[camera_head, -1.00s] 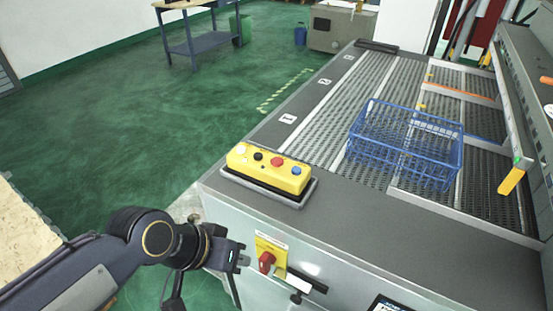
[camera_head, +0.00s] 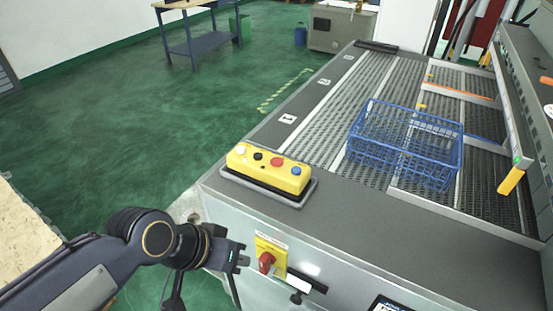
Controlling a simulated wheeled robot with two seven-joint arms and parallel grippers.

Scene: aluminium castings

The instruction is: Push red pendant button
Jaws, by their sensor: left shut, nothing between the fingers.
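The yellow pendant (camera_head: 262,176) lies in a dark tray on the near left corner of the grey machine top. On its upper face is a row of buttons: white, black, red and blue. The red button (camera_head: 277,161) is third from the left and shows uncovered. My left gripper (camera_head: 243,261) is shut and empty. In the picture it is below the pendant, apart from it, by the machine's front face and just left of the red rotary switch. My right gripper is not in view.
The red rotary switch (camera_head: 266,260) on a yellow plate and a handle (camera_head: 304,283) stick out of the machine's front. A blue wire basket (camera_head: 404,143) stands on the slatted conveyor. A wooden board (camera_head: 25,230) is at the left edge.

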